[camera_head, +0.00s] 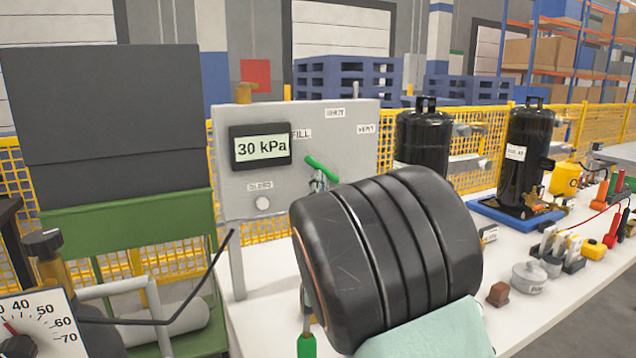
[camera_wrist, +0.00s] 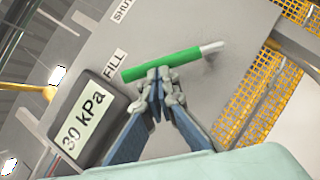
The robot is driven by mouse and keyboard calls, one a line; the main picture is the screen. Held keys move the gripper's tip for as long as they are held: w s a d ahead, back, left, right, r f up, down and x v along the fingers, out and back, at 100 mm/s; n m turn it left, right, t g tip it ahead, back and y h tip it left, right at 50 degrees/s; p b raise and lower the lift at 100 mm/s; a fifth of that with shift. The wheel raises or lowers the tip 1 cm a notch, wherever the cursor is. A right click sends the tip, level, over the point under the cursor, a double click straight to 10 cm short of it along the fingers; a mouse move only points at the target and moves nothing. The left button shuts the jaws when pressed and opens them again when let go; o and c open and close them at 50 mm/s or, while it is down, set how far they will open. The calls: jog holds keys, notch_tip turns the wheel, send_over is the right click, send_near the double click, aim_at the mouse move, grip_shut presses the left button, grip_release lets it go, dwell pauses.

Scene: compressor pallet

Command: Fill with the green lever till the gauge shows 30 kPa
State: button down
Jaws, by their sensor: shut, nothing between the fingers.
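The grey panel (camera_head: 348,150) stands upright on the white bench, with a digital gauge (camera_head: 262,147) reading 30 kPa. The gauge also shows in the wrist view (camera_wrist: 85,122), reading 30 kPa. The green lever (camera_head: 321,168) is on the panel's front, its green end pointing up and left toward the FILL label (camera_head: 301,134). In the wrist view the green lever (camera_wrist: 160,65) has its green end beside FILL. My gripper (camera_wrist: 158,82) is shut and empty, its fingertips just below the lever; I cannot tell whether they touch it. In the head view my arm mostly hides it.
SHUT (camera_head: 335,113) and VENT (camera_head: 366,129) labels are above and right of the lever. Black tanks (camera_head: 524,150) and small parts stand on the bench at right. A dial gauge (camera_head: 40,325) is at lower left.

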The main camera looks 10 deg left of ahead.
jog(key=shift+r+m+p, duration=0.45)
jog(key=shift+m, duration=0.15)
jog(key=w+d+r+m+g+h+p, duration=0.2)
jog(key=m+p, duration=0.6)
jog(key=p, duration=0.4)
jog(key=shift+w+d+r+m+g+h, duration=0.15)
jog(key=shift+d+r+m+g+h, duration=0.15)
jog(key=shift+d+r+g+h, duration=0.7)
jog(key=shift+a+g+y, duration=0.1)
jog(key=shift+g+y, duration=0.2)
